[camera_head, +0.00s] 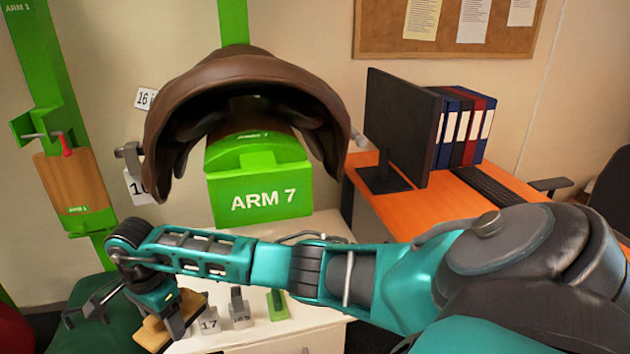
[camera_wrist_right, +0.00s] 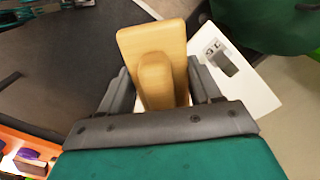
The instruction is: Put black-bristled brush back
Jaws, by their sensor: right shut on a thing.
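My right gripper (camera_head: 172,318) reaches across to the lower left of the head view, over the left end of the white cabinet top. It is shut on a wooden brush (camera_head: 152,336), whose pale wooden body shows beneath the fingers. In the right wrist view the brush's wooden back and raised grip (camera_wrist_right: 155,80) sit between the two grey fingers. Its bristles are hidden in both views, so their colour cannot be told. My left gripper does not show clearly in either view.
The white cabinet top (camera_head: 310,328) carries small grey holders with number cards (camera_head: 210,322) and a green piece (camera_head: 277,304). A brown saddle (camera_head: 245,72) hangs over the green ARM 7 stand (camera_head: 262,195). An orange desk (camera_head: 440,205) with a monitor (camera_head: 398,125) stands right.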

